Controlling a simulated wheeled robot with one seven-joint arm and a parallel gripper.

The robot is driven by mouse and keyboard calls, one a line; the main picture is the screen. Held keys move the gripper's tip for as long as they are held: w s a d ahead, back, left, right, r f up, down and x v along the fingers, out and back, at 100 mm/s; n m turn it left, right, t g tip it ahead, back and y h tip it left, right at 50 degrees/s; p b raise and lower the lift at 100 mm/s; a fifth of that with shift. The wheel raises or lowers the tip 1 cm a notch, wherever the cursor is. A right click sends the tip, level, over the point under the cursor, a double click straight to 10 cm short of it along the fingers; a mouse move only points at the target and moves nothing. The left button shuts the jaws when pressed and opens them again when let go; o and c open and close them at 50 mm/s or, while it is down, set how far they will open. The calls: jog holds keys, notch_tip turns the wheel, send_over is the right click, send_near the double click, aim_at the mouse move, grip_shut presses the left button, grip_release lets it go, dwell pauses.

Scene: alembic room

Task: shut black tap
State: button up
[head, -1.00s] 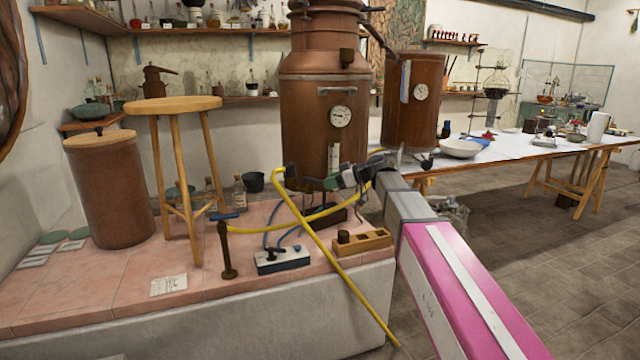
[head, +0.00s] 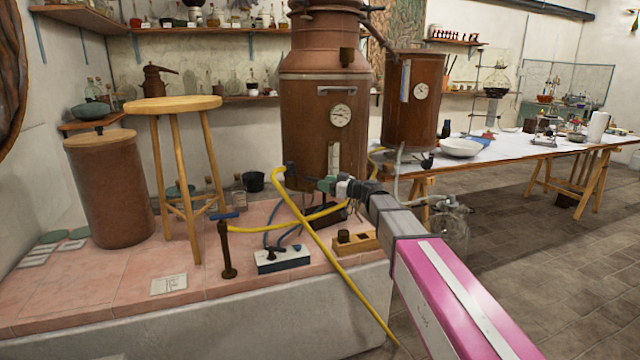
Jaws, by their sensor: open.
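A small dark fitting (head: 291,171), which looks like the black tap, sits low at the front of the large copper still (head: 318,115). A yellow hose runs beside it. I cannot make out the position of its handle. My gripper (head: 314,184) is just to the right of this fitting, in front of the still's base. Its jaws are open, small in the picture and seen partly from behind. I cannot tell whether they touch the tap.
The yellow hose (head: 345,276) crosses the pink tiled ledge below my gripper and hangs over its edge. A blue-handled tap (head: 226,240), a switch box (head: 283,259) and a wooden block (head: 357,242) stand on the ledge. A stool (head: 172,105) is left, a long table (head: 500,150) right.

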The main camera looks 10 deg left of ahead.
aim_at(313, 181)
jog(key=shift+x, duration=1.45)
grip_shut()
jog(key=shift+w+n+g, duration=0.3)
jog(key=shift+n+g, duration=0.4)
jog(key=shift+g, duration=0.4)
jog(key=shift+y, duration=0.3)
grip_release()
